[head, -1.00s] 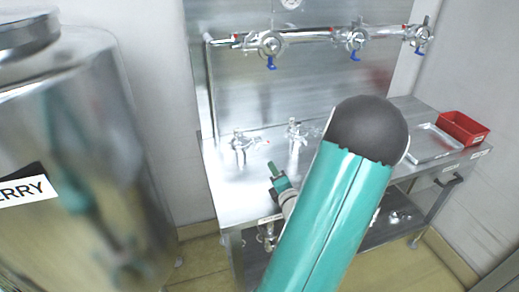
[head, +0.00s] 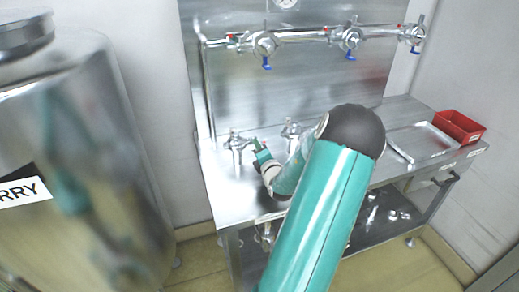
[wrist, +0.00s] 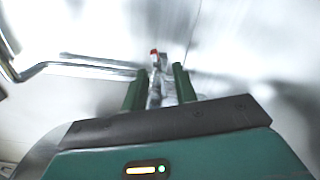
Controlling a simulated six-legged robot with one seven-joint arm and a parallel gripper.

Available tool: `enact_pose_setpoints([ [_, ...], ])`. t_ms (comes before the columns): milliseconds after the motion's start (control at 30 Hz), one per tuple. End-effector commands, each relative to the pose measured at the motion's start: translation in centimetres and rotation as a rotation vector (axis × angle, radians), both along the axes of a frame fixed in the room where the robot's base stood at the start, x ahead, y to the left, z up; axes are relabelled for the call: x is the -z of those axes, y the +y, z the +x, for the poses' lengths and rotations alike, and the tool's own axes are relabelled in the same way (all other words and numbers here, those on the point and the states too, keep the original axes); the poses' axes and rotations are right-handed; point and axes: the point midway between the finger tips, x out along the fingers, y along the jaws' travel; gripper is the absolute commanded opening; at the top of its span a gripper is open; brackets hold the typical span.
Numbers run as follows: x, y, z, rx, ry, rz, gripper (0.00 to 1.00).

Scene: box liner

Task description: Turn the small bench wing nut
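Two small metal fittings stand on the steel bench: a left bench fitting (head: 236,142) and a right bench fitting (head: 291,130). I cannot tell at this size which one bears the small wing nut. My gripper (head: 257,147) is low over the bench, just right of the left fitting. In the wrist view my gripper (wrist: 159,88) has its two green fingers apart. A blurred metal piece with a red tip (wrist: 154,56) shows between and beyond them; I cannot make out contact. My arm hides part of the bench.
A pipe with several clamped valves and blue handles (head: 300,36) runs along the back panel. A steel tray (head: 422,142) and a red bin (head: 460,126) are at the bench's right. A large shiny tank (head: 85,150) stands at the left.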

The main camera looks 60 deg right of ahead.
Motion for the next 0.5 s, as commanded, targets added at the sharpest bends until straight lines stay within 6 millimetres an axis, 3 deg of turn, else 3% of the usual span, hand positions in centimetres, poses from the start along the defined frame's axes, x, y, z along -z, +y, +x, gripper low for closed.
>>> enact_pose_setpoints([
  [100, -0.01, 0.01, -0.03, 0.0, 0.0, 0.0, 0.26],
  [233, -0.01, 0.01, -0.05, 0.0, 0.0, 0.0, 0.01],
  [500, -0.03, 0.01, -0.06, 0.0, 0.003, -0.004, 0.0],
])
